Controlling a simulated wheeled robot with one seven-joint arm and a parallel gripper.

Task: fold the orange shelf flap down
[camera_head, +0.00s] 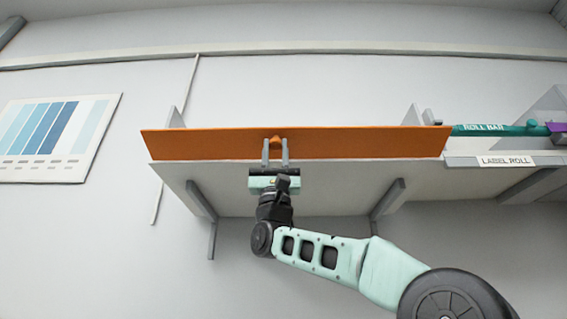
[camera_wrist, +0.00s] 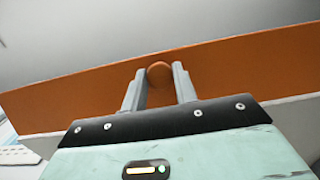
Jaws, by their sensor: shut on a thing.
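The orange shelf flap (camera_head: 360,143) is a long panel standing up along the front edge of the grey wall shelf (camera_head: 290,196). It also fills the middle of the wrist view (camera_wrist: 235,75). A round orange knob (camera_wrist: 159,71) sits on the flap's face. My gripper (camera_head: 276,142) reaches up from below and is shut on this knob, one finger on each side. The wrist view shows the fingers (camera_wrist: 159,78) against the knob's sides. The shelf's top behind the flap is mostly hidden.
Two grey brackets (camera_head: 202,215) (camera_head: 387,198) stand under the shelf. To the right are a teal roll bar (camera_head: 495,130) and a label roll plate (camera_head: 507,161). A blue striped chart (camera_head: 50,135) hangs on the left wall. The space in front of the shelf is free apart from my arm.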

